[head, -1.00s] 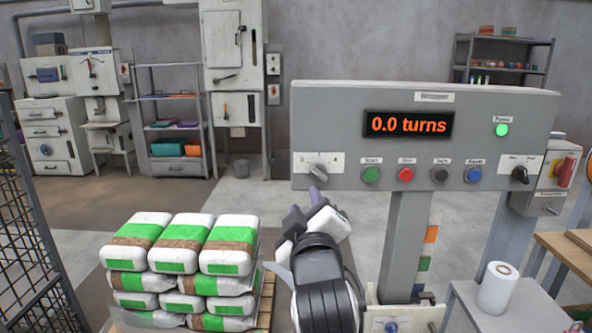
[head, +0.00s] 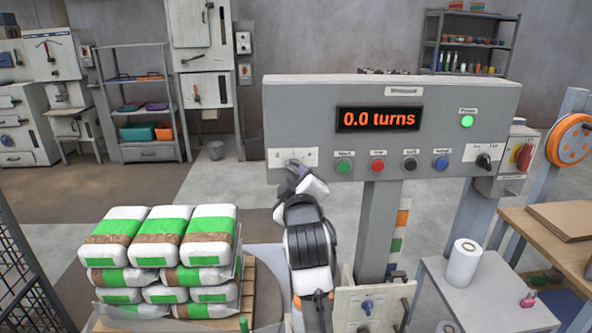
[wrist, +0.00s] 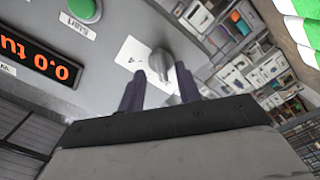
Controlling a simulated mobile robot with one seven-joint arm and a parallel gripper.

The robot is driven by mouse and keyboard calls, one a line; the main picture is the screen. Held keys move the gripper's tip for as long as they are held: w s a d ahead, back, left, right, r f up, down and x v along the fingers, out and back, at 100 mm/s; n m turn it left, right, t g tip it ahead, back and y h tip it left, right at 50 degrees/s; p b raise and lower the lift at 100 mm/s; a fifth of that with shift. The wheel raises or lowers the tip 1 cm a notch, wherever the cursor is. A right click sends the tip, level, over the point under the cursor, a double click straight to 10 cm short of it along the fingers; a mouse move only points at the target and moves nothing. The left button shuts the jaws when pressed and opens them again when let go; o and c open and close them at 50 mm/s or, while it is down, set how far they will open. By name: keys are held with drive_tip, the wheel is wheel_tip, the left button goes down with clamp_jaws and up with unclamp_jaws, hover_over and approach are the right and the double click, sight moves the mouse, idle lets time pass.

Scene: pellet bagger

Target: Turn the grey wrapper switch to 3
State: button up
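The grey wrapper switch (wrist: 160,63) is a rotary knob on a white label plate (wrist: 140,56) on the grey control panel (head: 390,95). In the wrist view it sits just ahead of my gripper (wrist: 159,84), roughly between the two dark fingertips. The fingers are apart, so my gripper is open; I cannot tell whether either touches the knob. In the head view my gripper (head: 303,178) is raised in front of the label plate and largely hides the knob. The numbers on the plate are too small to read. The display (head: 379,119) reads 0.0 turns.
To the right of the switch are green (head: 343,166), red (head: 377,165), black (head: 410,163) and blue (head: 442,163) buttons and a black selector (head: 484,161). A pallet of white-green bags (head: 160,255) stands left of my arm. A small table (head: 490,285) holds a white roll (head: 462,263).

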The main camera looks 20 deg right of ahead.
drive_tip(key=shift+x, duration=1.15)
clamp_jaws()
drive_tip(key=m+p, duration=0.2)
drive_tip(key=m, duration=0.3)
drive_tip(key=shift+a+m, duration=0.1)
drive_tip(key=shift+m, duration=0.2)
drive_tip(key=shift+f+m+p, duration=0.1)
drive_tip(key=shift+m+p, duration=0.55)
drive_tip(key=shift+m, duration=1.45)
